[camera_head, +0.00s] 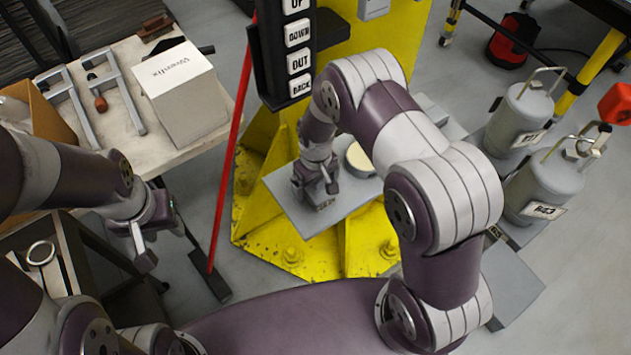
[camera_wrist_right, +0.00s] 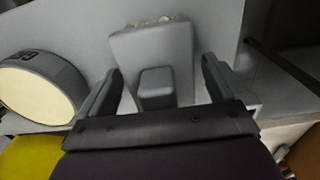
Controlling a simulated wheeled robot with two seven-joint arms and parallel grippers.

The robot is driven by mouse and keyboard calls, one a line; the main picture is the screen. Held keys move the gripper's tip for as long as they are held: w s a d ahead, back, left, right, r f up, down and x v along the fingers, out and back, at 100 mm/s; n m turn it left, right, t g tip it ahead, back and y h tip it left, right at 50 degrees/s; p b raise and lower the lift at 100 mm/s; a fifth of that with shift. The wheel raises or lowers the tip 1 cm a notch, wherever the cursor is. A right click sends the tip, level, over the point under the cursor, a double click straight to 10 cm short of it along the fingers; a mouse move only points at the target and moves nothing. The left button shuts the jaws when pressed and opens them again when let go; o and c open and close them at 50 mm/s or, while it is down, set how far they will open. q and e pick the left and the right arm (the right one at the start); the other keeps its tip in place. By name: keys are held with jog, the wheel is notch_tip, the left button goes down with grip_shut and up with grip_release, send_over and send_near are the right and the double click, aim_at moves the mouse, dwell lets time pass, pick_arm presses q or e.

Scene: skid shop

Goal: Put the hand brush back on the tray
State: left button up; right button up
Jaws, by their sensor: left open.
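A flat grey plate (camera_head: 285,187), possibly the tray, lies by the yellow stand. My right gripper (camera_head: 318,195) is low over this plate. In the right wrist view its fingers (camera_wrist_right: 160,80) are spread around a grey block-shaped item (camera_wrist_right: 150,48) with a raised knob; a gap shows on both sides of the knob. My left gripper (camera_head: 146,248) is open and empty beside the near table edge.
A round cream-topped item (camera_head: 360,158) sits on the plate, and shows left in the wrist view (camera_wrist_right: 42,88). A white-topped box (camera_head: 182,95) and clamps (camera_head: 120,90) are on the table. A red pole (camera_head: 230,155) stands between table and stand. Grey canisters (camera_head: 540,185) stand right.

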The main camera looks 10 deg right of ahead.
jog(key=shift+w+r, duration=0.1)
jog(key=shift+r, duration=0.2)
notch_tip(320, 180, up, 12)
jog(key=shift+d+f+b, duration=0.1)
jog(key=shift+f+b, duration=0.05)
jog(key=shift+b, duration=0.9)
jog(key=s+d+r+m, duration=0.2)
jog(key=s, duration=0.5)
jog(key=s+d+r+m+t, duration=0.1)
jog(key=s+d+r, duration=0.2)
jog(key=s, duration=0.4)
jog(key=shift+d+r+m, duration=0.25)
jog(key=shift+d+m, duration=0.05)
jog(key=shift+m, duration=0.1)
